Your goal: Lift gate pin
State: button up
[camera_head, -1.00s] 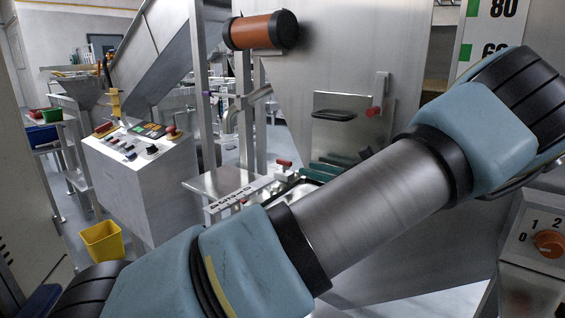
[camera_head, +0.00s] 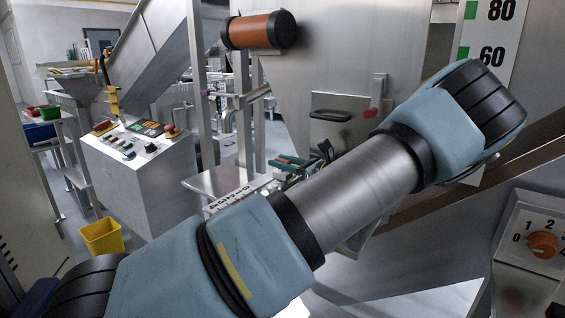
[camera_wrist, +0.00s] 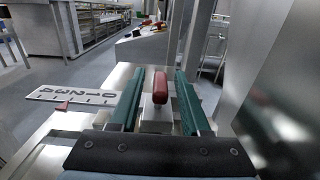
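The gate pin, seen as an upright red knob (camera_wrist: 160,88) on a pale metal block, stands in the middle of the wrist view. My gripper (camera_wrist: 158,74) has its two teal fingers on either side of the knob, with a visible gap at each side. It is open and not closed on the knob. In the head view my gripper (camera_head: 288,163) is small, at the far side of my arm, over the metal ledge. The red knob cannot be made out there. How far below the fingertips the knob sits is hard to tell.
A white number scale (camera_wrist: 70,95) lies left of the pin on the ledge (camera_head: 212,182). A steel post (camera_wrist: 193,45) and a large metal panel (camera_wrist: 285,80) stand close on the right. A red-tipped handle (camera_head: 373,111) is on the hopper. A control console (camera_head: 140,180) stands left.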

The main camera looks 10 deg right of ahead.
grip_shut()
dwell(1.2)
